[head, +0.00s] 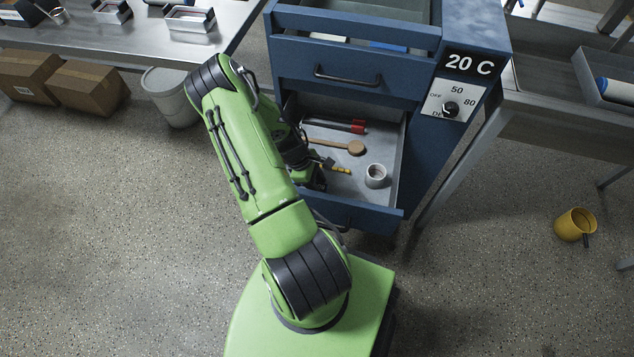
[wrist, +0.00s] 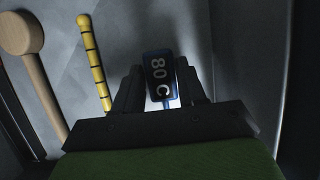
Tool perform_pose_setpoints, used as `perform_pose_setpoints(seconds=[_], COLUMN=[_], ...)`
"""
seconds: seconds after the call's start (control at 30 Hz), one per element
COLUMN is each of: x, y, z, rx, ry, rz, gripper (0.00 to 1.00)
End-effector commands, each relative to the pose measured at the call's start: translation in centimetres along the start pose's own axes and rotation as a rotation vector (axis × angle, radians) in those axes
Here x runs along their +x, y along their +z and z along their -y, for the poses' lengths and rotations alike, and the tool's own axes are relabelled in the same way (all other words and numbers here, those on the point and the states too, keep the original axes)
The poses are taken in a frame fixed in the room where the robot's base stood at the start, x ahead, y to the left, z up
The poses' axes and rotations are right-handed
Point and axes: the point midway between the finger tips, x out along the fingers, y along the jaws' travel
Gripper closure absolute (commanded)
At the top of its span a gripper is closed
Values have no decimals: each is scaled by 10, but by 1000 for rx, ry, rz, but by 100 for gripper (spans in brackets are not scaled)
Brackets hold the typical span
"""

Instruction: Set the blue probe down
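In the head view my arm reaches into the open lower drawer (head: 396,165) of a blue cabinet (head: 425,150), and the arm hides the probe. Whether the probe touches the drawer floor cannot be told.
The drawer also holds a yellow black-banded rod (wrist: 92,60), a wooden mallet (wrist: 30,70), a red-ended tool (head: 357,127) and a grey cup (head: 375,176). The cabinet display (head: 469,65) reads 20 C above a dial (head: 450,107). A yellow mug (head: 573,224) is on the floor.

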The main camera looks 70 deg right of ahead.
Motion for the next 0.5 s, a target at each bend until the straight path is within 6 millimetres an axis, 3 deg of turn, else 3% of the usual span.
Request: perform_pose_setpoints(seconds=[0.13, 0.37, 0.5], x=[0, -1, -16], y=[0, 0, 1], z=[0, 0, 0], rx=[0, 0, -1], ry=[0, 0, 2], rz=[0, 0, -1], gripper=[39, 39, 39])
